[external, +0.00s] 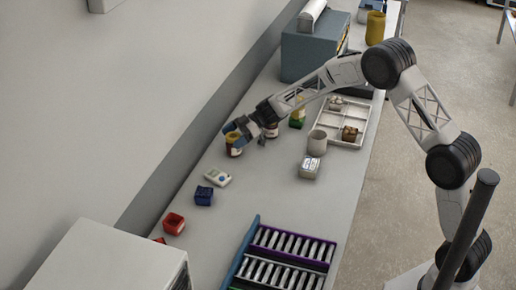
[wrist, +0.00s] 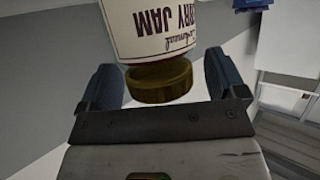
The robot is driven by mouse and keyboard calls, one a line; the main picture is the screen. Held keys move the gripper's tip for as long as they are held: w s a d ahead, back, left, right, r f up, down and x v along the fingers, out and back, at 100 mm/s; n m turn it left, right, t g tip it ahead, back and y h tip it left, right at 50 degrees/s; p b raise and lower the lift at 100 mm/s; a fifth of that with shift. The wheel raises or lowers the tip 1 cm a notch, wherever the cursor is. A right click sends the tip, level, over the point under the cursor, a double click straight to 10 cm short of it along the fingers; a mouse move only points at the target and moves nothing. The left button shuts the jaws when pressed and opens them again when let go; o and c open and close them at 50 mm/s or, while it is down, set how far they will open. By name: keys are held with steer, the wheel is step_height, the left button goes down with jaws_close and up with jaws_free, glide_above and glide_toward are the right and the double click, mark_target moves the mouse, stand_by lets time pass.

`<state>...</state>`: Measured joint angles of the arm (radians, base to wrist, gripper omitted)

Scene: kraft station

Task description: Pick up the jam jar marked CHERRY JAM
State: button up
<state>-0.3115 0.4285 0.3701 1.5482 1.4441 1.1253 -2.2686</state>
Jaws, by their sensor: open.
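The jam jar (wrist: 155,28) fills the top middle of the wrist view. Its cream label shows "RRY JAM" in dark letters, with the start of the word cut off, and it has a gold lid (wrist: 160,82). In the external view a jar with a dark body and pale label (external: 235,149) stands on the bench at my gripper (external: 244,133). My gripper is open. In the wrist view its two blue fingers (wrist: 160,78) are on either side of the lid, with a visible gap at the right finger. Contact on the left is hard to judge.
Another jar (external: 271,131) stands just right of my gripper, and a green and yellow bottle (external: 297,114) beyond it. A pale cup (external: 317,143), a divided white tray (external: 347,108) and a small box (external: 310,168) are farther right. A white device (external: 217,177) and blue bin (external: 204,196) lie nearer.

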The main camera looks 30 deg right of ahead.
stand_by(0.5)
steer(key=c, duration=1.2)
steer(key=shift+r, duration=0.1)
steer(key=shift+r, duration=4.95)
